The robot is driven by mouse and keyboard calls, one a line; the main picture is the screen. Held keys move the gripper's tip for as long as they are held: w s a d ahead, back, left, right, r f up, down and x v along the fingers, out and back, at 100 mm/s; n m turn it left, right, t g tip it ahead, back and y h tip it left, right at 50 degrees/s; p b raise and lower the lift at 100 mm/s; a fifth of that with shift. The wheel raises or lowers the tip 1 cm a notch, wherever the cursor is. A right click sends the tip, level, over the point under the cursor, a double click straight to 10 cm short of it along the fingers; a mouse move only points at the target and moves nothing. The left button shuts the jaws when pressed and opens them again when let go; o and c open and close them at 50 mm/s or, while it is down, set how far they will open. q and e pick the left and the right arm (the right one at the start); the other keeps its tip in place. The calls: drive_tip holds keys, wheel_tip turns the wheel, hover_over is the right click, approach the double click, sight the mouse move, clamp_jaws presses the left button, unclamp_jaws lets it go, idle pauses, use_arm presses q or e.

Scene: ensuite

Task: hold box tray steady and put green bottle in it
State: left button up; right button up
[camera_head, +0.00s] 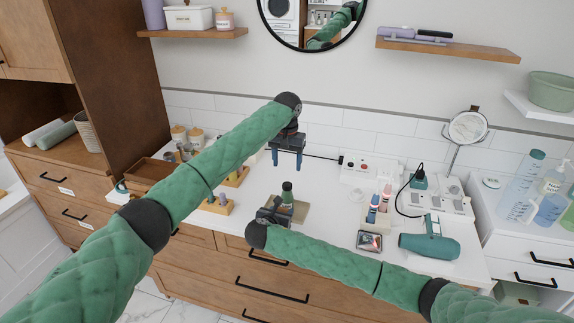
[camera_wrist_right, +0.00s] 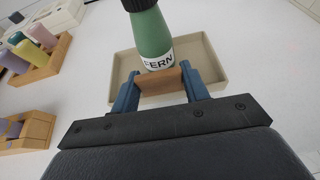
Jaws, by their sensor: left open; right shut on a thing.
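The beige box tray (camera_head: 299,211) lies on the white counter; its rim and floor also show in the right wrist view (camera_wrist_right: 211,62). The green bottle (camera_head: 287,195) has a dark cap and stands upright, apparently inside the tray. The right wrist view shows the bottle (camera_wrist_right: 151,36) with its "FERN" label; its base is hidden behind a brown block. My right gripper (camera_wrist_right: 160,86) is shut on this block at the tray's near side, which looks like the tray's handle. My left gripper (camera_head: 286,160) is open and empty, pointing down above and behind the bottle, apart from it.
A wooden holder (camera_head: 217,206) with small bottles stands left of the tray. Bare counter lies between the tray and caddy.

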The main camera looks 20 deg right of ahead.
drive_tip(key=o, duration=1.1)
